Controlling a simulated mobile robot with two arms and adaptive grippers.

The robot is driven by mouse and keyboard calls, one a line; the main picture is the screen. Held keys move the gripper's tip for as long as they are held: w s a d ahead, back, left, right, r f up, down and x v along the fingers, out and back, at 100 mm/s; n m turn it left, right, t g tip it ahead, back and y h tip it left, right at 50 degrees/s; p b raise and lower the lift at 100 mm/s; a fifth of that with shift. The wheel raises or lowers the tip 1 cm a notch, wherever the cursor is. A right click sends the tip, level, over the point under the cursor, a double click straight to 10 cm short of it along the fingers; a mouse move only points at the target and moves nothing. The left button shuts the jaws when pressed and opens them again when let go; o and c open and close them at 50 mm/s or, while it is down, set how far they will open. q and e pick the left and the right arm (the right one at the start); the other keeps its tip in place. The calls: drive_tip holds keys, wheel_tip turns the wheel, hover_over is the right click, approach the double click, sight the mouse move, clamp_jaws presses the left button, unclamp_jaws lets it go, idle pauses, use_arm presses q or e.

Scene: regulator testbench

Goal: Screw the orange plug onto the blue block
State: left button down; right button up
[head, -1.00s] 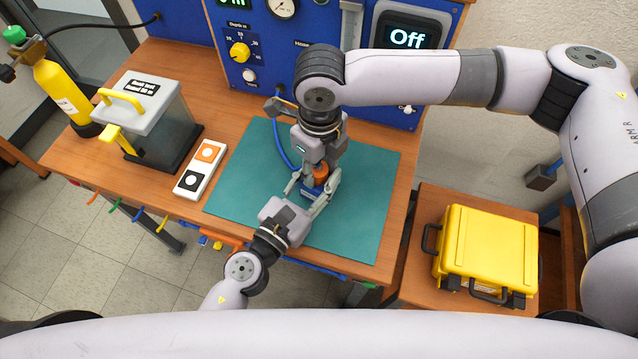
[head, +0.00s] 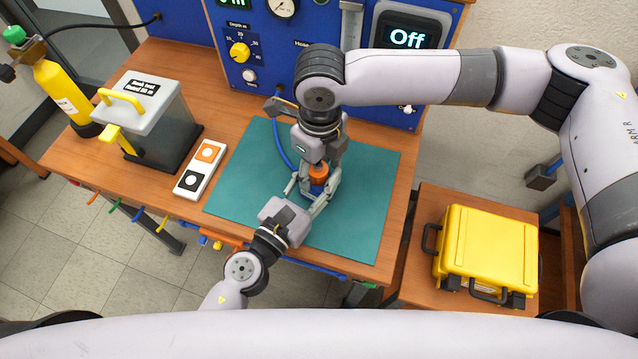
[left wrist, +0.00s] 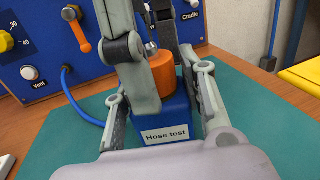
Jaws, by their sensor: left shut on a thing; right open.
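The blue block (left wrist: 170,125), labelled "Hose test", stands on the green mat (head: 365,215). My left gripper (left wrist: 165,110) is shut on the block, with one finger along each side; it also shows in the head view (head: 312,192). The orange plug (left wrist: 161,70) sits at the top of the block and shows in the head view (head: 319,172). My right gripper (head: 318,160) points down over the plug from above, its fingers open beside the plug. In the left wrist view one right finger hides part of the plug. I cannot tell how the plug is seated.
A blue hose (head: 282,150) runs from the blue panel (head: 265,60) towards the block. A yellow case (head: 485,245) lies on the right. The mat's right side is clear.

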use_arm(q)
drive_tip(key=shift+f, duration=0.15)
use_arm(e)
drive_tip(key=shift+r, duration=2.25)
drive_tip(key=shift+o, duration=0.6)
drive_tip(key=o, duration=0.4)
drive_tip(key=shift+o, duration=0.2)
wheel_tip(320, 180, up, 12)
drive_tip(key=shift+s+d, duration=0.15)
